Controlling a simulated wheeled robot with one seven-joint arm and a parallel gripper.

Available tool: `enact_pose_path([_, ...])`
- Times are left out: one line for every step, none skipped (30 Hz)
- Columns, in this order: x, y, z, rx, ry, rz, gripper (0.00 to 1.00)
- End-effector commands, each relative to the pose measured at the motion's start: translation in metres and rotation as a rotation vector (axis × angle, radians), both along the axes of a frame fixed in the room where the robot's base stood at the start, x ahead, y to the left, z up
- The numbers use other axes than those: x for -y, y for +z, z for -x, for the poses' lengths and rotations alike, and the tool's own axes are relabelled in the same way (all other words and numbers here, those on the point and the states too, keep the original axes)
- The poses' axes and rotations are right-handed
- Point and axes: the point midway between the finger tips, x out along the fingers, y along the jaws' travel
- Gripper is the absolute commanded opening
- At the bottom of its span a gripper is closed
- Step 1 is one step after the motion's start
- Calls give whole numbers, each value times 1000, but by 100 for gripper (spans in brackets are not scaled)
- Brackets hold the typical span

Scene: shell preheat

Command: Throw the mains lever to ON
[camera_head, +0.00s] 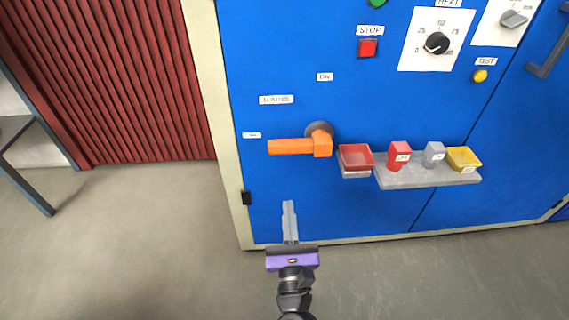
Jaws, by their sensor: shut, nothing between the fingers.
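The mains lever (291,147) is an orange handle on a dark round pivot on the blue cabinet front. It lies level, pointing left toward a small white label (252,135) too small to read. The ON label (325,76) is above the pivot, and the MAINS label (276,99) is at upper left of the lever. My gripper (289,206), with a purple body and pale grey fingers, is below the lever in the picture and apart from it. Its fingers are shut together and empty, pointing up the picture.
A grey shelf (430,181) right of the lever bears a red block (399,155), a grey block (433,153) and a yellow tray (464,158). A red tray (356,158) sits close right of the pivot. A red STOP button (368,48) is higher up.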

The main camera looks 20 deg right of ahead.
Motion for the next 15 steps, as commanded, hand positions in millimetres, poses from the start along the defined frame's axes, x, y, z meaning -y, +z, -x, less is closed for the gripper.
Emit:
enact_pose_path([0,0,0,0,0,1,0])
enact_pose_path([0,0,0,0,0,1,0])
enact_pose_path([0,0,0,0,0,1,0])
enact_pose_path([0,0,0,-1,0,2,0])
enact_pose_path([0,0,-1,0,0,2,0])
enact_pose_path([1,1,-2,0,0,2,0])
enact_pose_path([1,1,-4,0,0,2,0])
enact_pose_path([2,2,-6,0,-1,3,0])
enact_pose_path([4,3,-10,1,-2,3,0])
enact_pose_path([5,4,-14,2,-3,3,0])
enact_pose_path([6,5,-18,2,-3,3,0])
enact_pose_path([8,7,-24,2,-2,3,0])
enact_pose_path([9,8,-29,3,-3,4,0])
enact_pose_path([11,10,-34,3,-3,4,0])
enact_pose_path([14,11,-41,2,-3,3,0])
